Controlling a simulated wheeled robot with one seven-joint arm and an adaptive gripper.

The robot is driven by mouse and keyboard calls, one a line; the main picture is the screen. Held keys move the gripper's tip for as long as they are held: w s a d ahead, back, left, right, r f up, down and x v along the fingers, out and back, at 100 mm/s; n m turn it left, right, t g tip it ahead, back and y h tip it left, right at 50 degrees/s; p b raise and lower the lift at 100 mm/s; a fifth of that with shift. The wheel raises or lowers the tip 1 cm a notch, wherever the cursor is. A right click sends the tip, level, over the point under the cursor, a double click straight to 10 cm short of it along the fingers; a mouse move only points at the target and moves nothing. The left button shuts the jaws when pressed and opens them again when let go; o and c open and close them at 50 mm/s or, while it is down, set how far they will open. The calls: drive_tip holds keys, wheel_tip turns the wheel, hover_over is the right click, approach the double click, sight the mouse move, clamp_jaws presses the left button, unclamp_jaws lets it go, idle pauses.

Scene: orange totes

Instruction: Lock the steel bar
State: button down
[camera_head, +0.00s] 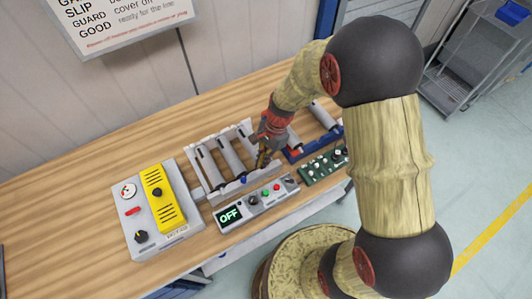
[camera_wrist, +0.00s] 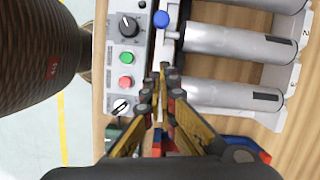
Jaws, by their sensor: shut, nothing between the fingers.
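A pale frame (camera_head: 248,185) on the table holds several grey metal rollers (camera_head: 229,156). In the wrist view the rollers (camera_wrist: 235,42) lie crosswise, with a pale rail (camera_wrist: 172,50) along their ends. A blue knob (camera_wrist: 161,19) sits at that rail. I cannot tell which metal part is the steel bar, or whether it is locked. My gripper (camera_head: 262,164) is shut and empty at the front right of the frame. In the wrist view my fingertips (camera_wrist: 164,70) meet over the rail, beside a roller end; contact cannot be told.
A control box (camera_head: 257,202) with an OFF display, knobs and buttons stands in front of the frame. A green board (camera_head: 323,165) and a blue-and-red roller frame (camera_head: 298,153) are to the right. A grey panel with a yellow cover (camera_head: 163,197) stands left. The table's left side is clear.

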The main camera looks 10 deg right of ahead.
sight(243, 180)
drive_tip(key=shift+s+a+f, duration=0.2)
drive_tip(key=shift+s+a, duration=0.1)
drive_tip(key=shift+a, duration=0.3)
drive_tip(key=shift+s+a+f, duration=0.25)
drive_tip(key=shift+s+a, duration=0.05)
drive_tip(key=shift+a, duration=0.35)
drive_tip(key=shift+s+a+f, duration=0.2)
drive_tip(key=shift+s+a, duration=0.1)
drive_tip(key=shift+a, duration=0.3)
drive_tip(key=shift+s+a+p, duration=0.2)
drive_tip(key=shift+s+a, duration=0.1)
drive_tip(key=shift+a, duration=0.7)
drive_tip(key=shift+s+a+p, duration=0.2)
drive_tip(key=shift+s+a, duration=0.05)
drive_tip(key=shift+a, duration=0.7)
drive_tip(key=d, duration=0.1)
drive_tip(key=w+d+r+p, duration=0.1)
drive_tip(key=w+d, duration=0.1)
drive_tip(key=d, duration=0.1)
drive_tip(key=shift+r, duration=0.15)
drive_tip(key=s+v, duration=0.1)
drive_tip(key=v, duration=0.8)
drive_tip(key=shift+w+r+p, duration=0.25)
drive_tip(key=shift+w+p, duration=0.05)
drive_tip(key=shift+w, duration=0.1)
